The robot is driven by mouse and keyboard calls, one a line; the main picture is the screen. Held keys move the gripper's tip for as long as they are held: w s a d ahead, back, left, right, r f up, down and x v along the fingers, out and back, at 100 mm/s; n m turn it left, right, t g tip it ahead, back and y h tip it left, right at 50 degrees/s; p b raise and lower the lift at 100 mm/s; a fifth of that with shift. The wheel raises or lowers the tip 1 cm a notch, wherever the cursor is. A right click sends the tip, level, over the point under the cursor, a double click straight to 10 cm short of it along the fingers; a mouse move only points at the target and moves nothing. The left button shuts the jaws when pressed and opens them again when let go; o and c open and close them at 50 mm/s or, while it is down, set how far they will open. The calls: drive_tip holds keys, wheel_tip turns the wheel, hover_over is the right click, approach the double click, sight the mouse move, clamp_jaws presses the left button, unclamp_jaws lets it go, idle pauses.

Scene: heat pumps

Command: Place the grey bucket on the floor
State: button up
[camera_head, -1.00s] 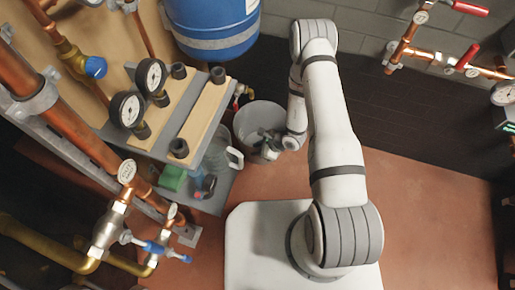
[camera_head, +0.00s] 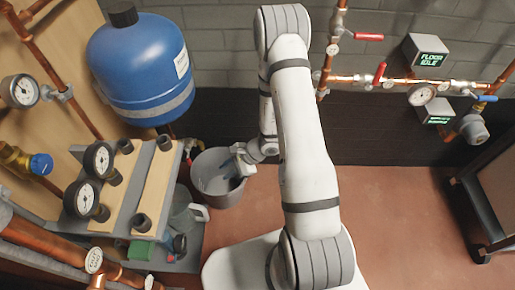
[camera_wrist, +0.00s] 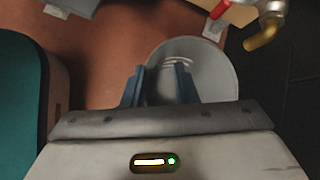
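The grey bucket (camera_head: 214,192) is left of my arm in the head view, beside the lower shelf. Its open mouth faces up; I cannot tell from this view whether its base touches the floor. My gripper (camera_head: 238,168) is at its right rim. In the wrist view, the bucket (camera_wrist: 215,65) is just beyond my gripper (camera_wrist: 160,82). The two blue-grey fingers stand apart, one outside the bucket's left rim and one over its inside, with a gap visible between them. Pale curved lines show inside the bucket near the fingertips.
A shelf unit (camera_head: 120,225) with gauges and pipe stubs stands left of the bucket, with a grey jug (camera_head: 183,218) on its lower level. A blue tank (camera_head: 140,65) hangs above. Copper pipes (camera_head: 350,80) run along the back wall. Red floor (camera_head: 390,205) is clear to the right.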

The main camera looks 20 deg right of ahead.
drive_tip(key=s+a+r+n+g+h, duration=0.15)
drive_tip(key=r+n, duration=0.25)
drive_tip(key=r, duration=0.5)
drive_tip(key=s+r+n+g, duration=0.1)
drive_tip(key=s+r+n, duration=0.25)
drive_tip(key=r, duration=0.55)
drive_tip(key=s+d+r+n+t+h, duration=0.1)
drive_tip(key=s+d+r+n+h, duration=0.6)
drive_tip(key=r, duration=0.7)
drive_tip(key=s+d+n, duration=0.1)
drive_tip(key=s+d, duration=0.1)
drive_tip(key=s, duration=0.1)
drive_tip(key=shift+s+d+r+n+t, duration=0.25)
drive_tip(key=shift+s+r+n+t, duration=0.05)
drive_tip(key=shift+n+t, duration=0.05)
drive_tip(key=shift+r, duration=0.1)
wheel_tip(320, 180, up, 32)
drive_tip(key=t+p, duration=0.1)
drive_tip(key=p, duration=2.8)
drive_tip(key=shift+s, duration=0.2)
